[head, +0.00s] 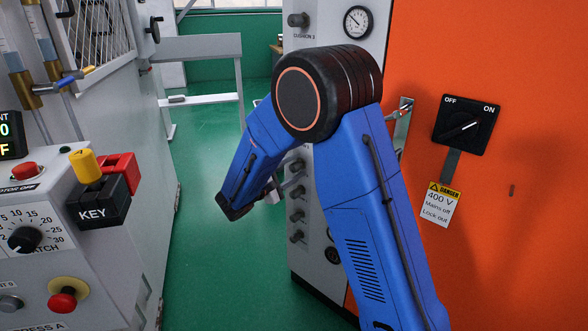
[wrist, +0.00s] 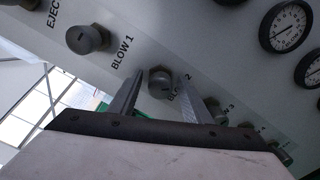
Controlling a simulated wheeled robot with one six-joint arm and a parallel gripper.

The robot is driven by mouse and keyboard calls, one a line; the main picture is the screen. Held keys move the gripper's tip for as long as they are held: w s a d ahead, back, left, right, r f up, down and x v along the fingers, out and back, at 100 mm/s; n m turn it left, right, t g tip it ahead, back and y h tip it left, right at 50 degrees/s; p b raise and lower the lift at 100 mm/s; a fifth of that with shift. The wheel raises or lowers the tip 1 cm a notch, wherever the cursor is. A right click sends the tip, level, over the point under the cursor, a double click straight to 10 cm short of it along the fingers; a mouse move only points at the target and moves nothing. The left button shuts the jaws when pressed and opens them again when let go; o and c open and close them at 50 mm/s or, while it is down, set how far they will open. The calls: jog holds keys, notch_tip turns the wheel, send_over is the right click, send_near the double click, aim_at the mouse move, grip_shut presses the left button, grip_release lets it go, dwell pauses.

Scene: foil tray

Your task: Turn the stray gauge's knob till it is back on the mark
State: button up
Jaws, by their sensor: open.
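In the wrist view, a grey panel carries a row of round grey knobs with labels and a row of dial gauges. The BLOW 2 knob (wrist: 161,83) lies between the tips of my open gripper (wrist: 165,88). Whether a finger touches it, I cannot tell. The BLOW 1 knob (wrist: 88,39) is to its upper left. An upper gauge (wrist: 288,26) and a second gauge (wrist: 311,70) are at the right; their needles are too small to read against any mark. In the head view my gripper (head: 273,190) is partly hidden by my blue arm, beside the panel's knobs.
In the head view, an orange cabinet (head: 510,240) with an ON/OFF switch (head: 466,125) stands right of the panel. A grey machine with a KEY box (head: 98,205) stands at the left. Green floor (head: 215,270) lies open between them.

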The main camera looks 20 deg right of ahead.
jog(key=c, duration=1)
jog(key=shift+c, duration=0.2)
jog(key=shift+n, duration=0.3)
jog(key=n, duration=0.3)
jog(key=shift+n, duration=2.1)
jog(key=shift+f, duration=0.1)
jog(key=o, duration=1)
